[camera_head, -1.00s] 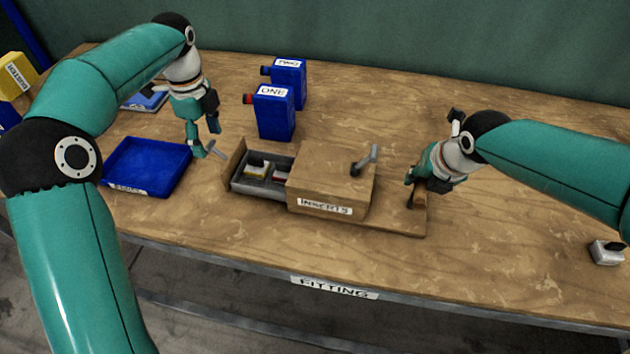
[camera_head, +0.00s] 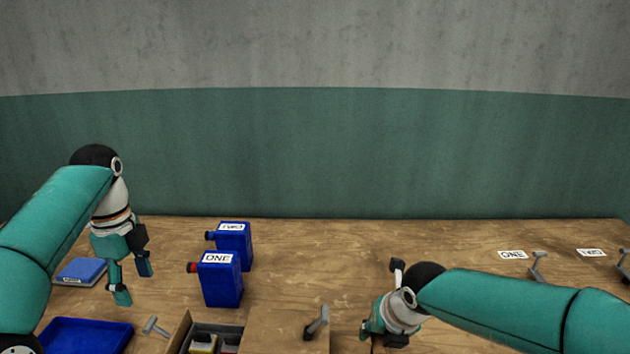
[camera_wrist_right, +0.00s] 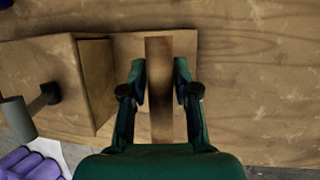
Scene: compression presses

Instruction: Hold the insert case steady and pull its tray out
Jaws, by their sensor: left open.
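The wooden insert case (camera_head: 272,330) is at the bottom edge of the head view, its lower part cut off. Its grey tray (camera_head: 215,328) stands pulled out to the left, with a wooden front (camera_head: 178,332) and a grey T-shaped handle (camera_head: 155,326); small inserts lie inside. My left gripper (camera_head: 134,287) is open and empty, up and left of that handle and apart from it. My right gripper (camera_wrist_right: 160,82) has its fingers on both sides of the upright wooden bar (camera_wrist_right: 160,105) on the case's base board, seemingly touching it. The case also shows in the right wrist view (camera_wrist_right: 45,75).
Blue containers ONE (camera_head: 220,282) and TWO (camera_head: 234,242) stand behind the case. A blue bin (camera_head: 85,335) and a blue flat box (camera_head: 80,271) are at left. Grey hooks (camera_head: 538,267) and labels ONE (camera_head: 512,254) and TWO (camera_head: 590,252) are at right.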

